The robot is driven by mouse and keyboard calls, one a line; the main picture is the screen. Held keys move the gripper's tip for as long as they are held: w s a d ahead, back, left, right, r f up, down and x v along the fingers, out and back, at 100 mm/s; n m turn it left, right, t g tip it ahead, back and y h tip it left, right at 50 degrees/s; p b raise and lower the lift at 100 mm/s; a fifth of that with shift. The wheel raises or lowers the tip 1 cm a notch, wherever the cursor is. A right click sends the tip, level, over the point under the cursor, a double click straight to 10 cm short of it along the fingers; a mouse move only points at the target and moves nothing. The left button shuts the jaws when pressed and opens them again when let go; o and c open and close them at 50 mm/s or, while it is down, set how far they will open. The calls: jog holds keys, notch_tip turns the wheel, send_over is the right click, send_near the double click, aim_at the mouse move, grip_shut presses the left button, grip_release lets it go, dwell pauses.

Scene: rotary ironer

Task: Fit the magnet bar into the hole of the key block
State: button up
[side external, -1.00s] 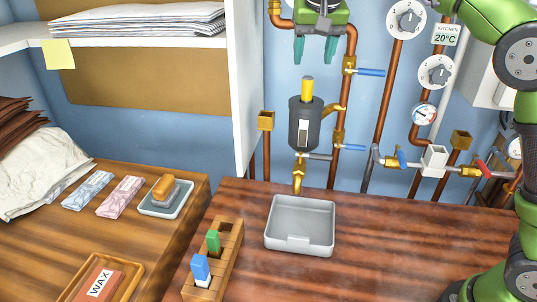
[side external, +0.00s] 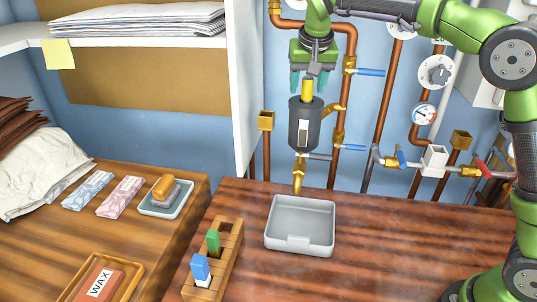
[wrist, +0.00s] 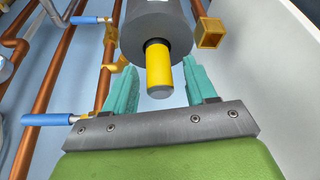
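A yellow-topped bar (side external: 307,90), which I take to be the magnet bar, stands upright in the top of a dark grey cylinder (side external: 303,127) on the pipework. Its lower part is hidden inside. My gripper (side external: 308,82) is open and points down, its teal fingers either side of the bar's top. In the wrist view the yellow bar (wrist: 159,70) sits between the open fingers (wrist: 163,88), with gaps on both sides. A wooden slotted block (side external: 232,237), probably the key block, stands on the table. It holds a green piece (side external: 213,241) and a blue-and-white piece (side external: 200,268).
Copper pipes with blue-handled valves (side external: 369,72) stand close on the right. A white shelf wall (side external: 245,90) is on the left. A grey tray (side external: 300,225) lies below the cylinder. The dark wooden table is clear to the right of the tray.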

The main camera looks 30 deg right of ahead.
grip_shut()
jog(key=shift+r, duration=4.85)
jog(key=s+a+f+n, duration=0.1)
jog(key=s+a+f, duration=0.1)
jog(key=a+f, duration=0.7)
jog(key=s+a+f+n, duration=0.15)
jog(key=a+f, duration=0.45)
jog(key=a, duration=0.8)
jog(key=s+a+f+m, duration=0.1)
jog(key=a+f+m, duration=0.1)
jog(key=f, duration=1.2)
jog(key=shift+s+a+f, duration=0.2)
jog(key=shift+a+f, duration=0.2)
jog(key=shift+a, duration=0.2)
